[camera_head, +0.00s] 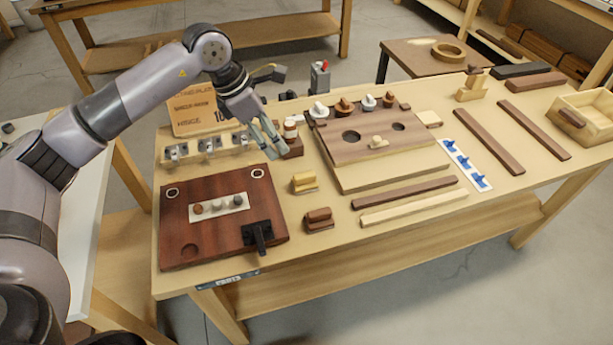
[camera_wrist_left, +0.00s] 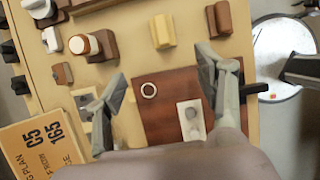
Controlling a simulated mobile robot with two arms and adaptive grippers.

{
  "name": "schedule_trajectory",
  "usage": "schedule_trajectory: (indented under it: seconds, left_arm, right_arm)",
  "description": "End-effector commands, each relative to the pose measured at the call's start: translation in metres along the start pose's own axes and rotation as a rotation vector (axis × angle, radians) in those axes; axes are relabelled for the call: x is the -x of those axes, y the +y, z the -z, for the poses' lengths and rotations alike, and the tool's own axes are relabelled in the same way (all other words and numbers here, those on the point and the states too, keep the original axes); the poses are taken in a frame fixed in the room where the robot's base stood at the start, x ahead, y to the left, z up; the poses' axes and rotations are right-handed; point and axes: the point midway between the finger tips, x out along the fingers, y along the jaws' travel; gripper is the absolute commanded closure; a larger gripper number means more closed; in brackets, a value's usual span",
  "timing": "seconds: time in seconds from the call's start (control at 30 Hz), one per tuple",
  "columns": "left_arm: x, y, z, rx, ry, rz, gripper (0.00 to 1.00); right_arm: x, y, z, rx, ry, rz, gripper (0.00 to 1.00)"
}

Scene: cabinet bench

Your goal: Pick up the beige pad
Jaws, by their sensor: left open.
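My left gripper (camera_head: 272,148) is open and empty above the back left of the bench, near a brown block with a white cylinder (camera_head: 291,136). A small flat beige piece (camera_head: 429,118) lies right of the grooved wooden board. A beige-yellow stepped block (camera_head: 304,183) stands right of the dark red board; I cannot tell which of these is the pad. In the left wrist view, the beige-yellow block (camera_wrist_left: 162,31) sits beyond the spread fingers of the left gripper (camera_wrist_left: 163,75), touching neither. My right gripper is not in view.
The dark red board (camera_head: 185,236) has a black clamp (camera_head: 258,234) at its front right. A brown stepped block (camera_head: 319,219) stands near the beige-yellow one. A cardboard box (camera_head: 193,106) stands at the back left. Long strips (camera_head: 405,193) lie right of the blocks.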

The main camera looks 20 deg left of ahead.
Motion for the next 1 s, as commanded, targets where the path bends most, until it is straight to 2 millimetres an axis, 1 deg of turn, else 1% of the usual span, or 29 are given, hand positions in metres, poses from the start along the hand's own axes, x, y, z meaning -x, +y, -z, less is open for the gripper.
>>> schedule_trajectory:
  seconds: [0.17, 0.4, 0.5, 0.6, 0.8, 0.87, 1.0]
  left_arm:
    - [-0.032, -0.002, 0.0, 0.0, 0.006, 0.007, 0.37]
    - [-0.084, -0.003, -0.001, 0.0, 0.003, 0.007, 0.37]
    - [-0.102, -0.003, -0.001, -0.001, 0.002, 0.006, 0.37]
    - [-0.113, -0.003, -0.002, -0.001, 0.001, 0.006, 0.37]
    - [-0.125, -0.003, -0.004, -0.001, 0.0, 0.005, 0.37]
    - [-0.133, -0.004, -0.006, -0.001, 0.001, 0.008, 0.37]
    - [-0.155, -0.005, -0.01, 0.0, 0.001, 0.007, 0.37]
  right_arm:
    - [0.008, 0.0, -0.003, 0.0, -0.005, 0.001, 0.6]
    - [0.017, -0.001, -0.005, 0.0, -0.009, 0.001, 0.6]
    - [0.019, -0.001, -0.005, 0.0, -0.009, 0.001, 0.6]
    - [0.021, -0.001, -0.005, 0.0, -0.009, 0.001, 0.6]
    - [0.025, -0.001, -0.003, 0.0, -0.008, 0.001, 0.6]
    - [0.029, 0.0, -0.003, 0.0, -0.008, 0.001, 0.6]
    - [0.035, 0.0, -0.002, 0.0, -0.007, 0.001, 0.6]
